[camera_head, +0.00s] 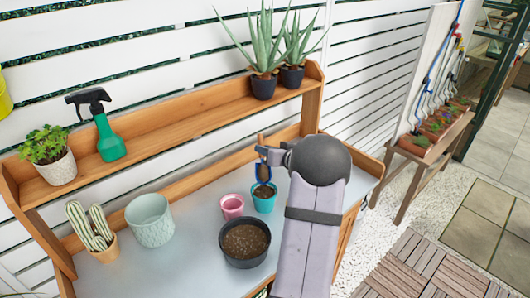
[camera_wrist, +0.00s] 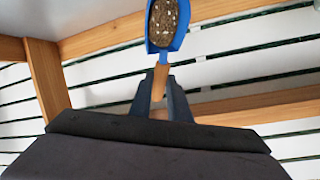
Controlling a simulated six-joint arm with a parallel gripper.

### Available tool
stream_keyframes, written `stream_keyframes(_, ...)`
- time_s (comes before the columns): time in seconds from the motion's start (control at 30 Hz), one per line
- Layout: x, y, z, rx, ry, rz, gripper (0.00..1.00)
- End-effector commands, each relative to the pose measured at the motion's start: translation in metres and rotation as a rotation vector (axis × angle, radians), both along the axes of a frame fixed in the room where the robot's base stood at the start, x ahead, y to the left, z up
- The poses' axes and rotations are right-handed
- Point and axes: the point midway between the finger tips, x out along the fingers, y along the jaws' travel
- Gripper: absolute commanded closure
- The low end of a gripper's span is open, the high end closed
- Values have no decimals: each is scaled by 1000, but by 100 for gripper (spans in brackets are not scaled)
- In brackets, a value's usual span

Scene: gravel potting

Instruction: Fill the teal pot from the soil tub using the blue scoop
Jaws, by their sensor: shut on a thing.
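My gripper (camera_head: 264,153) is shut on the wooden handle of the blue scoop (camera_head: 263,171), above the teal pot (camera_head: 264,205). In the wrist view my gripper (camera_wrist: 160,97) holds the handle, and the blue scoop (camera_wrist: 182,38) has brown speckled soil in its bowl. In the head view the scoop points steeply down, its lower end over or at the pot's mouth. Brown material shows inside the teal pot; its depth is hard to tell. The dark round soil tub (camera_head: 230,256) holds brown soil, in front of the pot.
A pink pot (camera_head: 232,206) stands close to the teal pot's left. A pale green patterned pot (camera_head: 150,222) and a potted cactus (camera_head: 95,238) are farther left. The raised wooden shelf (camera_head: 180,136) behind holds a spray bottle (camera_head: 108,138) and plants. The bench's front left is bare.

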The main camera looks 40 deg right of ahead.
Motion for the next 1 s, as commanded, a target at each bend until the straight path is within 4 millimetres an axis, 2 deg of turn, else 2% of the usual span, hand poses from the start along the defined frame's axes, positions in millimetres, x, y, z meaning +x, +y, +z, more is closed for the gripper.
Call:
stream_keyframes(0.57, -4, 2, 3, -23, -36, -1, 100)
stream_keyframes(0.77, 0, 0, 7, -2, -5, 2, 100)
stream_keyframes(1.0, 5, -3, 3, 41, 60, 1, 100)
